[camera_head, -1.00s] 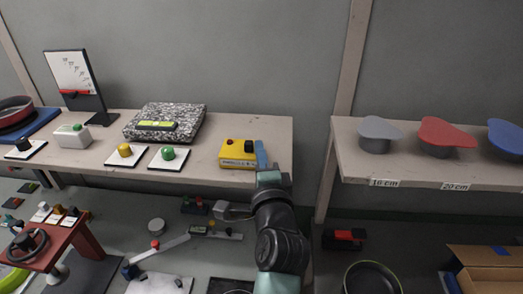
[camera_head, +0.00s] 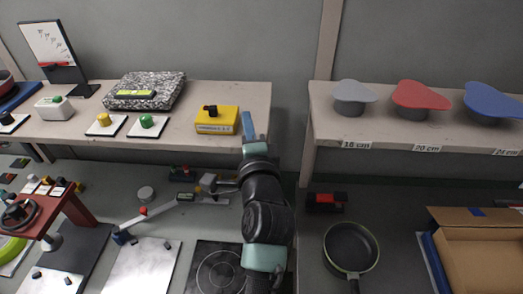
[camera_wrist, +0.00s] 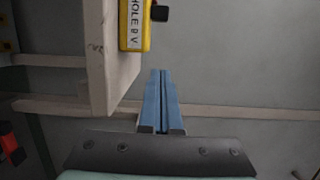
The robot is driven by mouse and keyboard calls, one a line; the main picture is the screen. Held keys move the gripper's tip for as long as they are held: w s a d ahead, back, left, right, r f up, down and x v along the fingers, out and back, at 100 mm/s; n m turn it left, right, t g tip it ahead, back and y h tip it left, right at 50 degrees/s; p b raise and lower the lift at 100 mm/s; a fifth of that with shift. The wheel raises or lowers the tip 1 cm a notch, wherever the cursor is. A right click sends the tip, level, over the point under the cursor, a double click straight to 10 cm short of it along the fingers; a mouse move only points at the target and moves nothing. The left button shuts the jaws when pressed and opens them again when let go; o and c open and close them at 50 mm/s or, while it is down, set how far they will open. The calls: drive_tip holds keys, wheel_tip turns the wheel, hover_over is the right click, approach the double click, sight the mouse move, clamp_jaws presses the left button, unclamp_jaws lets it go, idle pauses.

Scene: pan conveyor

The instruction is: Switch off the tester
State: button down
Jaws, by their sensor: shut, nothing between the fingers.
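The tester appears to be the yellow box (camera_head: 217,120) near the right end of the long table. A dark knob (camera_head: 210,110) stands on its top, toward the left. In the wrist view the yellow box (camera_wrist: 133,25) is at the top, with lettering on one face and a black knob (camera_wrist: 160,13) sticking out. My gripper (camera_head: 247,114) has blue fingers and is just right of the box, with a small gap in the picture. The fingers (camera_wrist: 162,72) are closed together and empty in the wrist view. The rest of the box is cut off there.
The long table (camera_head: 175,140) also bears a green-knobbed plate (camera_head: 146,125), a yellow-knobbed plate (camera_head: 104,124) and a speckled slab (camera_head: 150,84). A second shelf (camera_head: 330,128) with pan lids stands right, across a gap. A black pan (camera_head: 350,250) lies below.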

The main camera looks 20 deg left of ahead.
drive_tip(key=a+b+v, duration=0.1)
drive_tip(key=b+v, duration=0.1)
drive_tip(key=v, duration=0.5)
drive_tip(key=shift+s, duration=0.5)
drive_tip(key=shift+d, duration=0.15)
drive_tip(key=d+r+n+t+h, duration=0.1)
drive_tip(key=d+r+n+t, duration=0.25)
drive_tip(key=r, duration=0.65)
drive_tip(key=d+r+n+t+h, duration=0.2)
drive_tip(key=d+r+n, duration=0.15)
drive_tip(key=r, duration=0.65)
drive_tip(key=s+d+r+n+t+h, duration=0.2)
drive_tip(key=s+d+r+t+h, duration=0.1)
drive_tip(key=r, duration=0.5)
drive_tip(key=s+d+r+n+t+h, duration=0.3)
drive_tip(key=s+d+r, duration=0.3)
drive_tip(key=s+r, duration=0.1)
drive_tip(key=shift+s+r, duration=0.4)
drive_tip(key=shift+r, duration=0.3)
